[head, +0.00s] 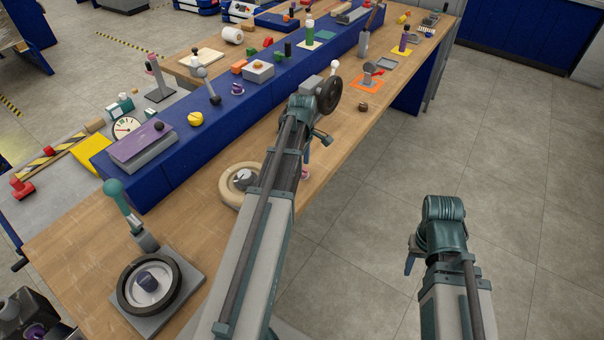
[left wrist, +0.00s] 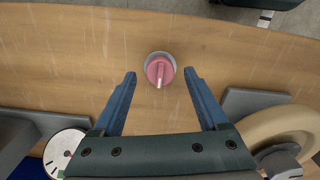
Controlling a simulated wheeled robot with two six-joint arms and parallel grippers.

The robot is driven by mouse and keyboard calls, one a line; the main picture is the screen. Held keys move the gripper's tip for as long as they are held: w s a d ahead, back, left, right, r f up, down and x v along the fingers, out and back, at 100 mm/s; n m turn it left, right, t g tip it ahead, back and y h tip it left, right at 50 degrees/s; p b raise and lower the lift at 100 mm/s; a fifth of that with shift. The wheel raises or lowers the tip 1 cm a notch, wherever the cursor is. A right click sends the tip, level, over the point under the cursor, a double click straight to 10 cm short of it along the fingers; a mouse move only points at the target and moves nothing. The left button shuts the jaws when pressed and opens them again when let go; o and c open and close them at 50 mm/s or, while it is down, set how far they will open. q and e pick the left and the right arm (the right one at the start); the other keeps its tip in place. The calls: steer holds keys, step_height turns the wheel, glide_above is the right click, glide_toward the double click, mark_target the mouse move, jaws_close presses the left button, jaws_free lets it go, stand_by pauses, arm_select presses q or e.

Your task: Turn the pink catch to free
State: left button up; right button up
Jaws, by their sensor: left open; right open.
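The pink catch (left wrist: 160,70) is a small pink knob with a raised bar on a round grey base on the wooden surface. In the left wrist view its bar points down the picture, towards my gripper. My left gripper (left wrist: 160,76) is open, with one blue finger on each side of the catch and a visible gap to both. In the head view a bit of the pink catch (head: 305,173) shows beside my left arm, just below a blue finger of my left gripper (head: 307,155). My right gripper (head: 409,264) is open over the floor, away from the bench, partly hidden by its wrist.
A beige ring (head: 228,190) around a grey knob lies left of my left arm. A black-rimmed wheel (head: 120,290) on a grey plate stands front left. A blue raised shelf (head: 190,150) with several controls runs along the bench. Clear floor lies to the right.

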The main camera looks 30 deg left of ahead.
arm_select(q)
steer(key=shift+f, duration=0.35)
arm_select(e)
steer(key=shift+f, duration=0.35)
arm_select(q)
jaws_close()
